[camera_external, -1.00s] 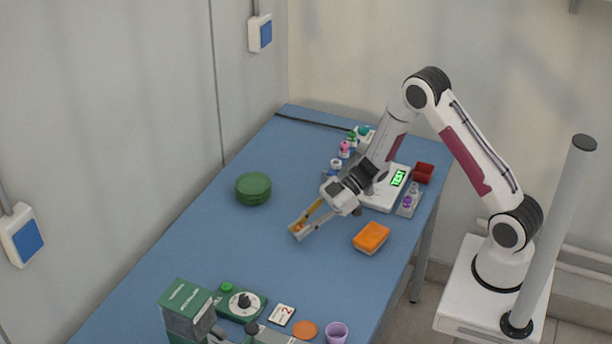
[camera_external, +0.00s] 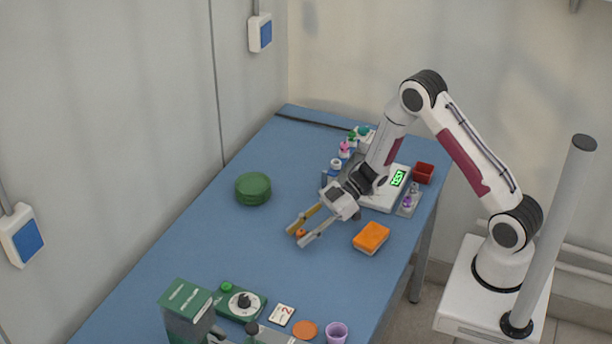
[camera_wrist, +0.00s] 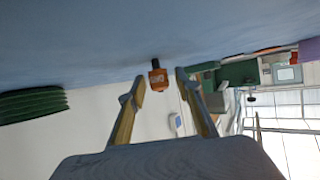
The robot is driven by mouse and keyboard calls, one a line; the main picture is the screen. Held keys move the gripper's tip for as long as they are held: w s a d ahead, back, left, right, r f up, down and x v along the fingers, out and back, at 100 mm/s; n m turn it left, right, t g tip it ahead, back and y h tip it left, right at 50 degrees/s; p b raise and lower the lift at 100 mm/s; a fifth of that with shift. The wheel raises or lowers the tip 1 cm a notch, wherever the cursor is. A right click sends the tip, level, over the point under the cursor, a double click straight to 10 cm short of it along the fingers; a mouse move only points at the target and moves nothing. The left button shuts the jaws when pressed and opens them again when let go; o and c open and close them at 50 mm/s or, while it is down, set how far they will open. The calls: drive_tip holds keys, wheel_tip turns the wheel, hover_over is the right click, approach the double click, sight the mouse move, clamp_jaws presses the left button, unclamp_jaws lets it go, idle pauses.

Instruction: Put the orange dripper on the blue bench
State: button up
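The orange dripper (camera_external: 302,234) is a small orange bottle on or just above the blue bench (camera_external: 230,245); I cannot tell if it touches. In the wrist view the dripper (camera_wrist: 158,76) has a pale label, and its dark end points toward the bench surface. My gripper (camera_external: 297,238) is low over the middle of the bench with its fingers spread. The dripper is between the fingers, and the wrist view shows a gap on both sides of it, between the fingertips (camera_wrist: 159,82).
An orange and white sponge-like block (camera_external: 371,237) lies right of my gripper. A green round stack (camera_external: 253,188) is to the left. A scale (camera_external: 382,194) and small bottles stand behind. A green box (camera_external: 187,311), dial device (camera_external: 242,302) and purple cup (camera_external: 336,332) are in front.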

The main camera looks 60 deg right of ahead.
drive_tip(key=shift+r, duration=0.1)
drive_tip(key=shift+s+d+r, duration=0.2)
drive_tip(key=shift+d+r, duration=0.05)
drive_tip(key=shift+d, duration=0.15)
drive_tip(key=v, duration=1.1)
drive_tip(key=shift+w, duration=0.1)
idle(0.4)
